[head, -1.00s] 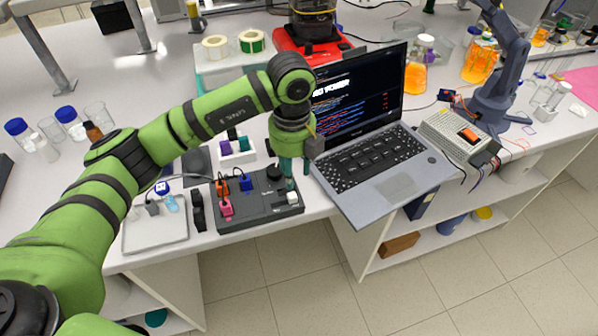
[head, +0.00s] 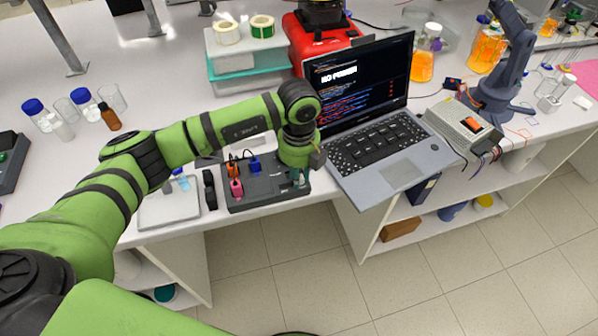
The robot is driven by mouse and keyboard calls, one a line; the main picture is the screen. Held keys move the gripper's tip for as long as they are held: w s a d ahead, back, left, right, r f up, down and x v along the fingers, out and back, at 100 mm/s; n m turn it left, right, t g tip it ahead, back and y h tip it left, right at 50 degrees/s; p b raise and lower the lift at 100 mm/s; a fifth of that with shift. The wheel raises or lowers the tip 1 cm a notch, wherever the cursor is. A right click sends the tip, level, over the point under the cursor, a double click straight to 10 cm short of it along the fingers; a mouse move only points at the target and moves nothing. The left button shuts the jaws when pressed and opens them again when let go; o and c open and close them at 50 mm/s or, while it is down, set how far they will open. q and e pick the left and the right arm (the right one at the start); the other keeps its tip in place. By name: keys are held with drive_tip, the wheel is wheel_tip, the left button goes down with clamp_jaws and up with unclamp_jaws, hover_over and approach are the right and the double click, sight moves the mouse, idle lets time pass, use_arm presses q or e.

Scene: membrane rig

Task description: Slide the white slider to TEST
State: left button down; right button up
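The dark control box (head: 262,190) lies near the front edge of the bench, left of the laptop. Orange, blue and pink plugs stand in its left part. My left gripper (head: 299,177) points down over the box's right end, with its teal fingertips low against the box top. The white slider cannot be made out clearly; the gripper covers that end. I cannot tell whether the fingers are open or shut, or touch the slider. No TEST lettering is readable. My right gripper is not in view.
The open laptop (head: 384,150) stands close right of the gripper; its screen reads "NO POWER". A white tray (head: 168,207) and a black strap-like item (head: 210,188) lie left of the box. A grey power unit (head: 462,128) stands further right.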

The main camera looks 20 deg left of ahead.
sight(283, 186)
use_arm(q)
drive_tip(key=shift+a, duration=0.25)
drive_tip(key=s+a, duration=0.2)
drive_tip(key=a, duration=0.1)
drive_tip(key=shift+d+r, duration=0.1)
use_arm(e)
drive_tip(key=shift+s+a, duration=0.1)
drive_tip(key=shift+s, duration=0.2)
use_arm(q)
drive_tip(key=c, duration=1.4)
unclamp_jaws()
drive_tip(key=shift+o, duration=1.2)
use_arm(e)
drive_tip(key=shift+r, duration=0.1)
use_arm(q)
drive_tip(key=shift+r, duration=0.1)
wheel_tip(283, 186, up, 12)
